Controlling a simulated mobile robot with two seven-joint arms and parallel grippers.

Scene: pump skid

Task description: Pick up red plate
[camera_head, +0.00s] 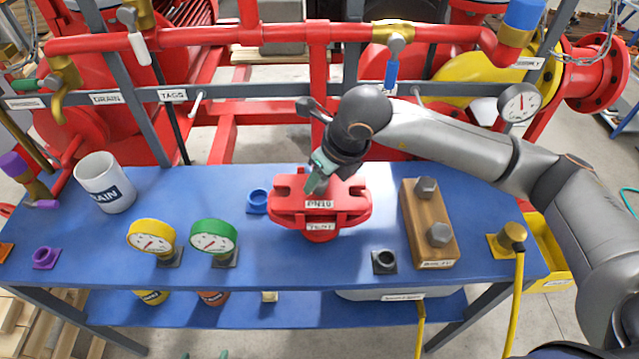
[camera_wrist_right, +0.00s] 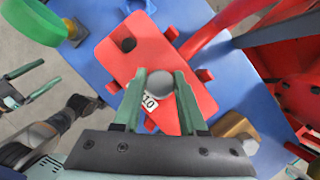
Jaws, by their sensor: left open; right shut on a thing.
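The red plate (camera_head: 345,192), labelled PN10, lies flat on a red stand (camera_head: 321,235) labelled TEST on the blue table. My right gripper (camera_head: 314,184) comes down onto the plate from above. In the right wrist view, the right gripper (camera_wrist_right: 160,90) has its green fingers closed on a grey round knob (camera_wrist_right: 160,83) on the red plate (camera_wrist_right: 128,52). I see no clear gap under the plate. My left gripper (camera_head: 205,356) shows only as fingertips at the bottom edge. In the right wrist view, the left gripper (camera_wrist_right: 22,82) is open and empty.
On the blue table (camera_head: 300,268) stand a white mug (camera_head: 104,183), a yellow gauge (camera_head: 151,236), a green gauge (camera_head: 212,238) and a wooden block with two bolts (camera_head: 422,212). Red pipes (camera_head: 225,37) and grey rails run behind. A yellow bin (camera_head: 550,250) is at right.

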